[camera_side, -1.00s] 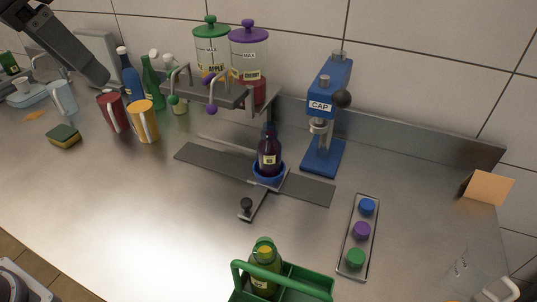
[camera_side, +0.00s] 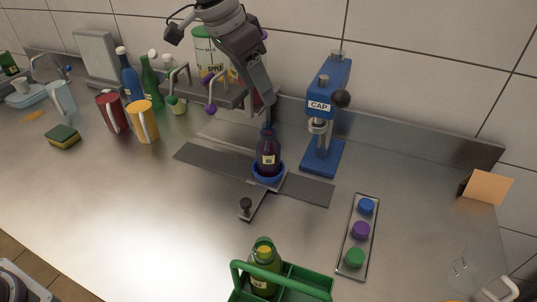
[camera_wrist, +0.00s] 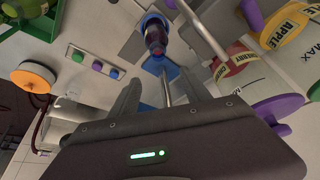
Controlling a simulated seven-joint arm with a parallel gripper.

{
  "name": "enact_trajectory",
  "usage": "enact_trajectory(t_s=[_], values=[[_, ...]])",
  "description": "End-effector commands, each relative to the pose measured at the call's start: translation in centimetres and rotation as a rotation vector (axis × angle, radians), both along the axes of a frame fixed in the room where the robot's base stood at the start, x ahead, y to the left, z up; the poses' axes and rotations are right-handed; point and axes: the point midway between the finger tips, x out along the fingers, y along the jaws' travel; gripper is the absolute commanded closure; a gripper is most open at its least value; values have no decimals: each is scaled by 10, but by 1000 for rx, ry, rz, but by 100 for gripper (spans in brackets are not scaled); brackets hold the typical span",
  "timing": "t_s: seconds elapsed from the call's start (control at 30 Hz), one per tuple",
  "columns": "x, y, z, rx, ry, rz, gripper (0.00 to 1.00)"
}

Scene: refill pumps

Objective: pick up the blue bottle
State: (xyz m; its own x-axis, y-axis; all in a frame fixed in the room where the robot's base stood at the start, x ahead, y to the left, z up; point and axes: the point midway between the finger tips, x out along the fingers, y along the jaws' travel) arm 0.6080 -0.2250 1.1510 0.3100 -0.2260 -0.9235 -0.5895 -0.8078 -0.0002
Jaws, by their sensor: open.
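A dark blue bottle (camera_side: 268,152) with reddish-purple contents and a pale label stands upright in a blue round holder (camera_side: 281,177) on the slide below the dispensers. It also shows in the wrist view (camera_wrist: 155,36), beyond my fingertips. My gripper (camera_side: 266,114) is above and just behind the bottle's neck in the side view. In the wrist view my gripper (camera_wrist: 160,82) has its fingers apart with nothing held between them. Another blue bottle (camera_side: 131,78), with a white top, stands at the back left beside a green bottle (camera_side: 152,83).
A blue cap press (camera_side: 322,155) stands right of the holder. The dispenser rack (camera_side: 222,95) is close on the left, with its taps overhanging. A tray (camera_side: 345,258) of coloured caps lies at right. A green carrier (camera_side: 320,283) with a bottle stands in front. The left foreground counter is clear.

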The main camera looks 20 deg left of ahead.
Motion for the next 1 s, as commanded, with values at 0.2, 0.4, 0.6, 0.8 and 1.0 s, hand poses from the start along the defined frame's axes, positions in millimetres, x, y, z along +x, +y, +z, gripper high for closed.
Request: enact_trajectory(t_s=[0.2, 0.4, 0.6, 0.8, 1.0], values=[[0, 1, -43, 1, 3, 2, 45], [6, -5, -65, 1, 3, 1, 45], [19, -14, -102, 0, 3, 1, 45], [22, -15, -109, 0, 0, 2, 45], [22, -15, -109, 1, 1, 2, 64]])
